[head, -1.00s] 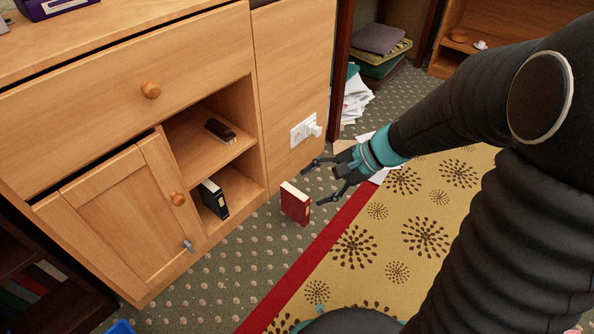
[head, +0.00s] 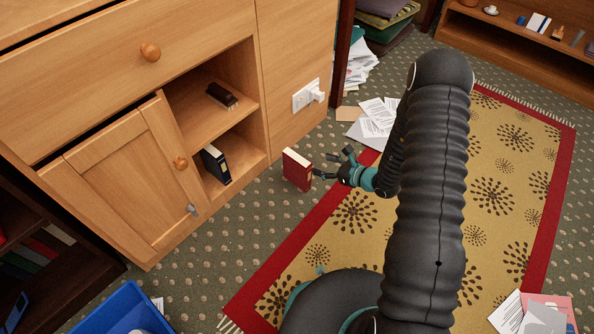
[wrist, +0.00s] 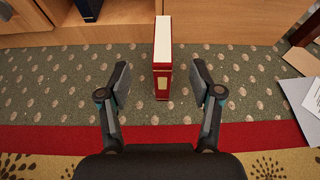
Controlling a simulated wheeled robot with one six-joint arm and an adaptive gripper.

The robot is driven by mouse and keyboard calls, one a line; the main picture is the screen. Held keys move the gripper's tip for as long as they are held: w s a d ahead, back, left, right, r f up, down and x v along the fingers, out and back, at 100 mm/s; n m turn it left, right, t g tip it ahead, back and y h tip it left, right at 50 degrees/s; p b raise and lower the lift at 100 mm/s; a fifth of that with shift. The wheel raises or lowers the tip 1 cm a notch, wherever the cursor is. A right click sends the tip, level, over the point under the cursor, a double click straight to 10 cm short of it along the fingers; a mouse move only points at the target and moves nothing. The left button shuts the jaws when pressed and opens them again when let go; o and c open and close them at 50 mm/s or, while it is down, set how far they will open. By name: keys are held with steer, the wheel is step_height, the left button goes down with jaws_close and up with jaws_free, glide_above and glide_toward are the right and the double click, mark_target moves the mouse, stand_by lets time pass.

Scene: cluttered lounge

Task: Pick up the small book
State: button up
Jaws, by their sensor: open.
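A small red book (head: 297,169) stands upright on the green dotted carpet in front of the wooden cabinet. In the wrist view the red book (wrist: 162,78) shows its spine and pale page tops, centred ahead of my gripper. My gripper (head: 326,163) is open, low near the floor, just right of the book in the head view. In the wrist view my gripper's fingers (wrist: 160,88) appear on either side of the book, with gaps at both sides. Whether the fingertips reach past its near edge is hard to tell.
The wooden cabinet (head: 98,196) holds a black book (head: 215,165) and a dark item (head: 221,95) on its shelves. Papers (head: 378,118) lie on the floor beyond my gripper. A yellow rug (head: 357,212) with a red border lies right of the book. A blue bin (head: 122,310) stands at lower left.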

mark_target(298, 158)
steer(key=shift+m, duration=0.3)
steer(key=x, duration=0.4)
steer(key=f+b+x, duration=0.1)
steer(key=x, duration=0.9)
steer(key=shift+d+f, duration=0.25)
steer(key=shift+d, duration=0.05)
steer(key=shift+r, duration=0.1)
jaws_close()
